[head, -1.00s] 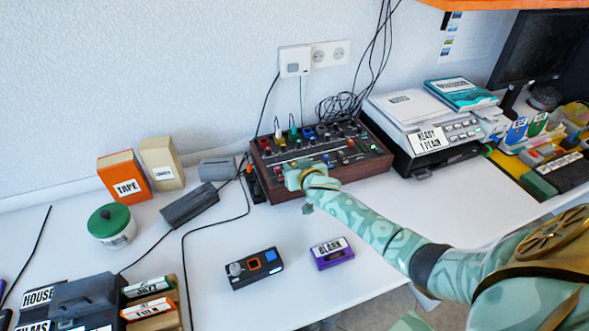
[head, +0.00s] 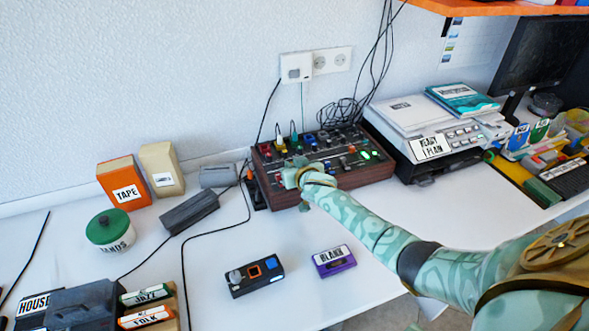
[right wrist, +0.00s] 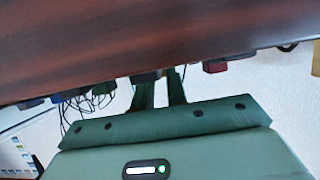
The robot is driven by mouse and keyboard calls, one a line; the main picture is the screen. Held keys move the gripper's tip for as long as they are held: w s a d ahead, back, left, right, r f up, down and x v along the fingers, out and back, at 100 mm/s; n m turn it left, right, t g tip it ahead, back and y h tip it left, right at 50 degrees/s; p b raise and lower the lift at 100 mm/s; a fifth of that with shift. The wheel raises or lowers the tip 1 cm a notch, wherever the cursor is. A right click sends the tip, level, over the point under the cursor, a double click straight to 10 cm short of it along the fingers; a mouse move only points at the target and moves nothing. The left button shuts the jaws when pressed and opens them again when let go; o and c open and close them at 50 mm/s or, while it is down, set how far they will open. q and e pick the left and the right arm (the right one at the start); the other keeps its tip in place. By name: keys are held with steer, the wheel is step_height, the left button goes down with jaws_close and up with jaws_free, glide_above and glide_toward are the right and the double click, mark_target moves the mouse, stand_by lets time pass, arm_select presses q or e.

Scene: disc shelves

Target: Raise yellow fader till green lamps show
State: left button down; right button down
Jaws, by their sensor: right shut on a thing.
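The mixer (head: 377,170), a dark panel with reddish wood sides, stands against the wall. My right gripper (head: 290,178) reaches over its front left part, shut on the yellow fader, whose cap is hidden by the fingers. The right wrist view shows the two dark green fingers (right wrist: 160,92) close together beside the brown wood of the mixer. Green lamps (head: 365,155) glow at the right of the panel. My left gripper is not in view.
Colored plugs (head: 280,136) and cables stand at the panel's back left.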

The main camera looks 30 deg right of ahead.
steer(key=c, duration=1.4)
jaws_free()
